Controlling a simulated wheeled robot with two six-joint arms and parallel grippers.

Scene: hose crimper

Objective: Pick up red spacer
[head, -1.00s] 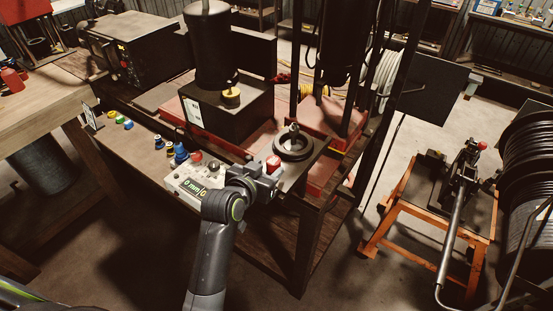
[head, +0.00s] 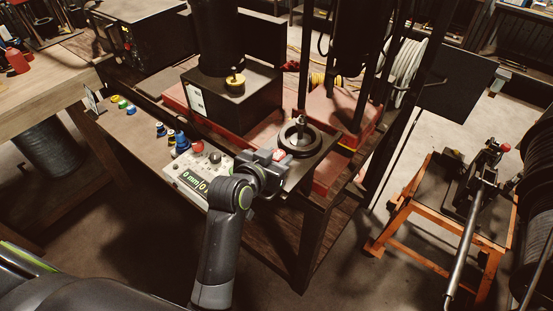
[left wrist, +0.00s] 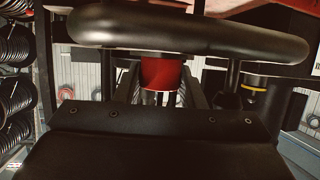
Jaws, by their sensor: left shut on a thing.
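The red spacer (left wrist: 162,73) shows in the left wrist view, between the two fingers of my left gripper (left wrist: 160,92). The black bar across the top of that view hides its upper part. In the head view my left gripper (head: 272,158) is shut on the spacer at the front edge of the crimper bench, just left of the round black die ring (head: 299,138). Only a little red of the spacer (head: 279,155) shows there between the fingers. I cannot tell whether the spacer still touches the bench. My right gripper is not in view.
A black press block (head: 232,98) stands behind. An orange stand (head: 440,205) is at right.

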